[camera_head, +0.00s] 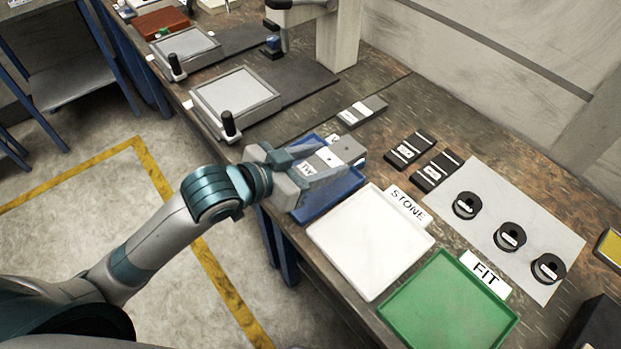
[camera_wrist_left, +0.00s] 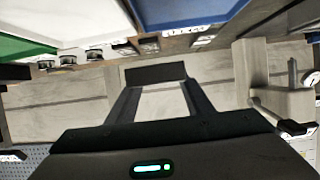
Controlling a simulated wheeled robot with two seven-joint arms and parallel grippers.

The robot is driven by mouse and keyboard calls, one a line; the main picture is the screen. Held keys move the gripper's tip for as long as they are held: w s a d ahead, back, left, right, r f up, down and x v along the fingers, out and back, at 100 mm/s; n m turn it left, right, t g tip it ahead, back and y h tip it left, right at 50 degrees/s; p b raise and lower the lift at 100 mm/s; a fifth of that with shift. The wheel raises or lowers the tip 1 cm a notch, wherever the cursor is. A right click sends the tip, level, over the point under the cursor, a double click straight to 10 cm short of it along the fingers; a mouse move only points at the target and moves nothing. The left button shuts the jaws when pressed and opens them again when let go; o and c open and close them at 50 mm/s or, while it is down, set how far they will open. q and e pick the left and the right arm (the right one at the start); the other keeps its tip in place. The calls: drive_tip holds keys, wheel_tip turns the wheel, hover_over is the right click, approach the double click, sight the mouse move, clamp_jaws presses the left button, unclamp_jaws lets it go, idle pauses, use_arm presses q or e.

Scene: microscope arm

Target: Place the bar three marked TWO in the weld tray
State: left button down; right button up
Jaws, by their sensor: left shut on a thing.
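My left gripper (camera_head: 325,166) is shut on a grey bar (camera_head: 347,150) with white labels, held above the blue tray (camera_head: 343,192). The bar's lettering is too small to read surely. In the left wrist view, a dark end of the bar (camera_wrist_left: 155,73) shows between the fingers. The gripper and bar cover much of the blue tray, and its label is mostly hidden, so I cannot read whether it says WELD. Another grey bar (camera_head: 362,110) lies on the bench behind. My right gripper is not in view.
A white tray (camera_head: 345,240) labelled STONE and a green tray (camera_head: 450,305) labelled FIT stand to the right. Two dark bars (camera_head: 410,149) (camera_head: 437,170) lie behind them. Black round pieces (camera_head: 509,236) sit on a pale mat. Grey plates with black knobs (camera_head: 235,103) stand at the left.

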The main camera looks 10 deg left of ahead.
use_arm(q)
drive_tip(key=shift+r, duration=0.2)
